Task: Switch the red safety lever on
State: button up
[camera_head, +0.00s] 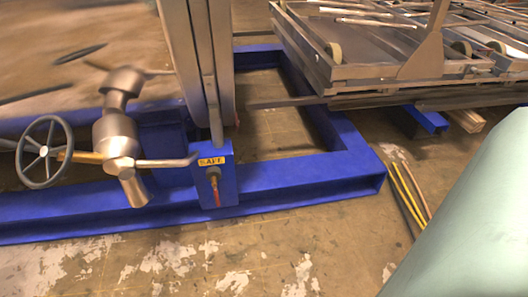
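The red safety lever (217,191) is small and hangs down from a round pivot on the front of a blue box (228,188). A yellow label (211,161) on top of the box appears to read "SAFE". The lever points roughly straight down, and its front side is unobstructed in this view. My gripper is not in view, so I cannot see where it is relative to the lever.
A metal valve body (118,135) with a grey handwheel (45,152) stands left of the box. A blue floor frame (290,187) runs behind. A large pale green surface (468,235) fills the lower right. Floor (200,262) in front is clear.

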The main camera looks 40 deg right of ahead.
aim_at(217, 197)
jog(key=i+l+z, duration=0.55)
jog(key=i, duration=0.25)
jog(key=k+l, duration=0.25)
jog(key=k+l+u, duration=0.1)
jog(key=k, duration=0.3)
jog(key=i+l, duration=0.1)
jog(key=i, duration=0.4)
